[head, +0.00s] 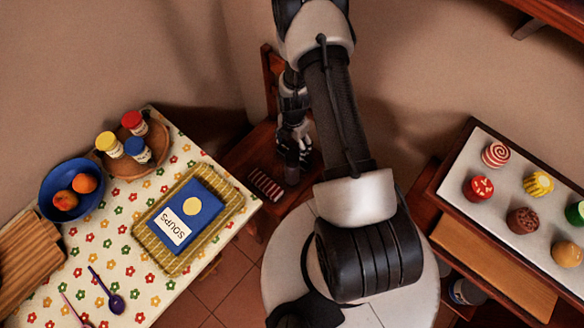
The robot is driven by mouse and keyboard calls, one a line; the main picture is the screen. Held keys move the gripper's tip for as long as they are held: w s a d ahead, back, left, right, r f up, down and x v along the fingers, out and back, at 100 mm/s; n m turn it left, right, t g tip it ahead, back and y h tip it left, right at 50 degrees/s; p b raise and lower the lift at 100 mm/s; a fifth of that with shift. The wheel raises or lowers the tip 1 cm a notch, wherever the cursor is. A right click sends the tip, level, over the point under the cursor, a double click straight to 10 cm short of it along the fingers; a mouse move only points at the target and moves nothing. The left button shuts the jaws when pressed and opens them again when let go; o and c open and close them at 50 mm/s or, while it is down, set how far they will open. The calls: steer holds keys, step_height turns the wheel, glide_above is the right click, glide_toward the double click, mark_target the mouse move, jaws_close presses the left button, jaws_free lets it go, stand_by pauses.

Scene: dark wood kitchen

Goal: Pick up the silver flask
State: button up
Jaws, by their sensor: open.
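My gripper (296,153) points down over the seat of a wooden chair (243,152), at the upper middle of the head view. Its fingers are open. A small grey, rounded thing (292,176) shows just under and in front of the fingertips; it looks like the top of the silver flask, but it is small, dark and partly hidden. I cannot tell whether the fingers touch it or are around it.
A red-and-white striped item (265,184) lies on the chair, left of my gripper. At left, a flowered table (188,150) bears a blue bowl (52,187), a soups book (187,208) and jars on a round tray (158,146). At right, a white-topped shelf (508,190) bears several small items.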

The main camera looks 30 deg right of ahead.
mark_target(292, 169)
step_height(292, 169, down, 15)
steer(key=b, duration=0.4)
steer(key=shift+w+a, duration=0.1)
steer(key=shift+a, duration=0.05)
steer(key=shift+r, duration=0.15)
jaws_close()
stand_by(0.8)
